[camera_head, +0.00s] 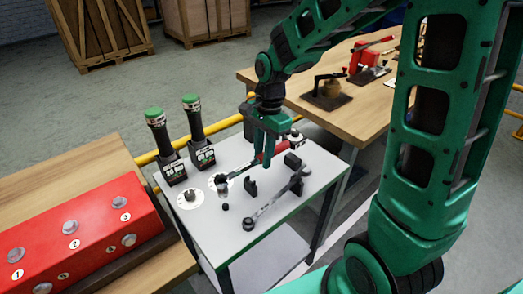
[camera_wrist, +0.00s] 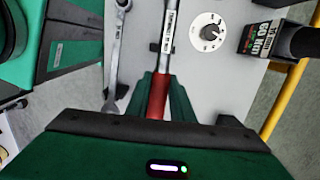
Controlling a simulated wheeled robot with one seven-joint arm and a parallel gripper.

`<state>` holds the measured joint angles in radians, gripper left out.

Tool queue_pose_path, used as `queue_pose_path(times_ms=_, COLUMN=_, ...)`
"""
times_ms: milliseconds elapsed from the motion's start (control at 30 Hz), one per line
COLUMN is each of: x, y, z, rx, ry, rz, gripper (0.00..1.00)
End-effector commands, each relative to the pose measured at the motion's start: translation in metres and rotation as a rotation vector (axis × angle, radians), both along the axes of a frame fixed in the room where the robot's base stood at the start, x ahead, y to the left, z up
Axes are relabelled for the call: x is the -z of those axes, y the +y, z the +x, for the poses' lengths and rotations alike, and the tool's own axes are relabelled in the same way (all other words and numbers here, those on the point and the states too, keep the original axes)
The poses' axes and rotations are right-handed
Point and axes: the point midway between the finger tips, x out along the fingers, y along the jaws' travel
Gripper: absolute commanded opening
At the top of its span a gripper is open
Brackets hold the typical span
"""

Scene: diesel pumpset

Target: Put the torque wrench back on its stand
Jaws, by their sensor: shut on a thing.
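The torque wrench has a red handle (camera_wrist: 157,97) and a metal shaft with a white label (camera_wrist: 168,30). In the head view its red handle (camera_head: 271,153) slants across the white table. My gripper (camera_head: 267,147) points down and is shut on the red handle; its fingers (camera_wrist: 158,92) flank the handle in the wrist view. A black upright bracket (camera_head: 250,188) and a black block (camera_head: 292,160) stand beside the wrench and look like its stand. In the wrist view a dark bracket (camera_wrist: 154,47) shows just left of the shaft. I cannot tell the wrench's height.
A combination spanner (camera_head: 270,208) lies on the near right of the white table (camera_head: 213,238). Two green-capped black tools (camera_head: 158,130) (camera_head: 194,118) stand at the left, near white discs (camera_head: 187,198). A red numbered block (camera_head: 80,238) and a wooden bench (camera_head: 345,122) flank the table.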

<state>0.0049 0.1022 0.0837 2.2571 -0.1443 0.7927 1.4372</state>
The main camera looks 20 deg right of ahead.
Motion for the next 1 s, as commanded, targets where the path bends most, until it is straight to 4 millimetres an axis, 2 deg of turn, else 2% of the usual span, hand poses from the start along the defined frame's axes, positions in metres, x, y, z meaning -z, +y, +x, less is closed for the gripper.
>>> queue_pose_path(times_ms=300, x=0.027, y=0.000, z=0.000, rx=0.000, ry=0.000, rz=0.001, gripper=0.00)
queue_pose_path(times_ms=500, x=0.037, y=0.001, z=0.001, rx=-0.001, ry=-0.002, rz=0.001, gripper=0.00)
queue_pose_path(times_ms=1000, x=0.041, y=0.000, z=0.001, rx=-0.001, ry=-0.002, rz=0.001, gripper=0.00)
